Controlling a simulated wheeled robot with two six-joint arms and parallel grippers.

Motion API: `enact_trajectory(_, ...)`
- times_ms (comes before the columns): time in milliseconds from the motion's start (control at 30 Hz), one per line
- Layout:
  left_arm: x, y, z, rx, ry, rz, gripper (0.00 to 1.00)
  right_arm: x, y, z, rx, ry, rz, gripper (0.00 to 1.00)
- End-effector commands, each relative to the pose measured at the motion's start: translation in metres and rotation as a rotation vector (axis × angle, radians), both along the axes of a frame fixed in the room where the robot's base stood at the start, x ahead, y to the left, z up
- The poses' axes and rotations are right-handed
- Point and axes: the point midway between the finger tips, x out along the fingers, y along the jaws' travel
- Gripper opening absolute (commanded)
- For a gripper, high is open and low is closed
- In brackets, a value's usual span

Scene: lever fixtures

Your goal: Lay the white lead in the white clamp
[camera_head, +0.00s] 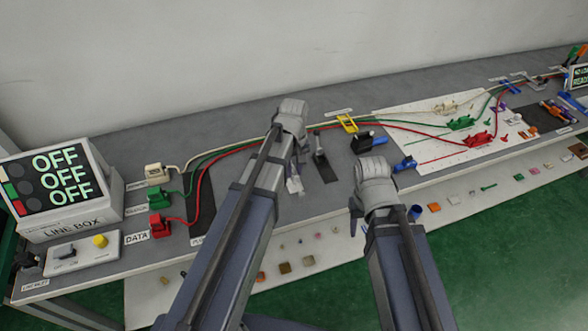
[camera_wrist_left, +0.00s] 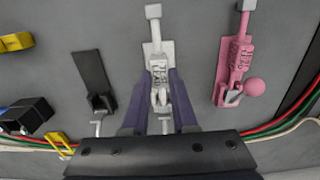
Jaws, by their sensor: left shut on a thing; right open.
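The white lead (camera_head: 225,148) runs from a cream plug (camera_head: 156,172) along the back of the bench, behind my left wrist, towards the white board. It also shows in the left wrist view (camera_wrist_left: 298,134), beside a green and a red lead. The white clamp (camera_wrist_left: 153,48) lies on the bench between a black clamp (camera_wrist_left: 92,72) and a pink clamp (camera_wrist_left: 236,62). My left gripper (camera_wrist_left: 160,92) is shut on the white clamp's lever part, one finger on each side. My right gripper (camera_head: 357,207) is open, mostly hidden by its own arm, right of the clamps.
Green (camera_head: 163,199) and red (camera_head: 160,224) plugs stand below the cream one, near the line box (camera_head: 60,185) showing OFF. A yellow holder (camera_head: 347,123) and a black block (camera_head: 362,144) stand right of the clamps. The white board (camera_head: 400,112) bears several fittings.

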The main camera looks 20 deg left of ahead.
Motion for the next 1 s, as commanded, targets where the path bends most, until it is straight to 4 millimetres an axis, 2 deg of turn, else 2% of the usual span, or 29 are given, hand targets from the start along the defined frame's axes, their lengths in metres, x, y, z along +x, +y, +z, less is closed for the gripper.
enact_trajectory(600, 0.0, 0.0, -0.015, 0.0, 0.0, 0.0, 0.0, 0.0, 0.0, -0.015, 0.0, 0.0, 0.0, 0.5)
enact_trajectory(1000, 0.0, 0.0, -0.015, 0.0, 0.0, 0.0, 0.0, 0.0, 0.0, -0.015, 0.0, 0.0, 0.0, 0.5)
